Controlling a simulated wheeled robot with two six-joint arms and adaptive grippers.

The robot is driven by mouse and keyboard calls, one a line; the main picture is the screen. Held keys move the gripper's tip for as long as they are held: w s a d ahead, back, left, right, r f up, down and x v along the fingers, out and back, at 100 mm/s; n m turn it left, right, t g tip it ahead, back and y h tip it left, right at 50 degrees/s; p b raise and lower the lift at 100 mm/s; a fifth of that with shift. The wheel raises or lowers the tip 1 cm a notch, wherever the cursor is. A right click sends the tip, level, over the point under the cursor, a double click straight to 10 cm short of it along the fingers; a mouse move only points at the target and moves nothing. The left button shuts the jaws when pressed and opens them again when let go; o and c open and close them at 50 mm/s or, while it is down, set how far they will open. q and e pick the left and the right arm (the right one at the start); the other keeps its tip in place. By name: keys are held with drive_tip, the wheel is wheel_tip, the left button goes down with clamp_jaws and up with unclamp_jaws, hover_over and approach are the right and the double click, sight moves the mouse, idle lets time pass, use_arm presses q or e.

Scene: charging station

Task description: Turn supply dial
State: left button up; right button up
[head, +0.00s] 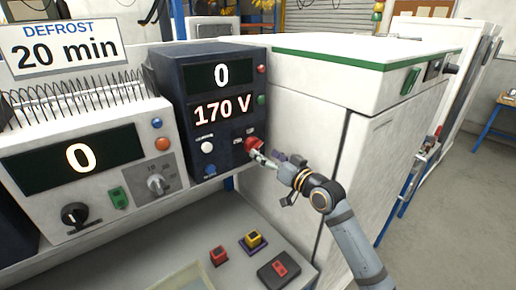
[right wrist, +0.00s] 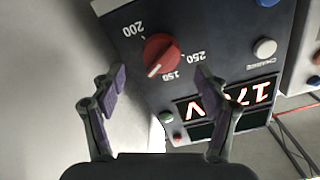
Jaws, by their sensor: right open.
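The supply unit (head: 178,85) is a dark box with displays reading "0" and "170 V". Its red dial (head: 252,144) sits low on the right of the front face. In the right wrist view the red dial (right wrist: 161,54) is ringed by marks 150, 200 and 250, and its white pointer line lies near 150. My right gripper (head: 262,158) is at the dial in the head view and partly covers it. In the wrist view the right gripper (right wrist: 158,88) is open, its fingers apart on either side below the dial, with nothing between the pads. My left gripper is not in view.
A white unit (head: 75,160) with a "0" display, knobs and a coil stands left of the supply. A white cabinet (head: 370,95) stands close on the right. Red and yellow buttons (head: 254,241) sit on the panel below.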

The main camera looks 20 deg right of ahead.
sight(257, 148)
drive_tip(key=p+x, duration=0.1)
drive_tip(key=x, duration=0.3)
drive_tip(key=shift+w+a+r, duration=0.15)
drive_tip(key=shift+w, duration=0.05)
drive_tip(key=shift+w+a, duration=0.1)
drive_tip(key=shift+w, duration=0.2)
drive_tip(key=c, duration=1.1)
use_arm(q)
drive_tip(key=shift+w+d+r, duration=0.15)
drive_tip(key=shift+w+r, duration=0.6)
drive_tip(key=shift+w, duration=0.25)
use_arm(e)
drive_tip(key=shift+c, duration=0.2)
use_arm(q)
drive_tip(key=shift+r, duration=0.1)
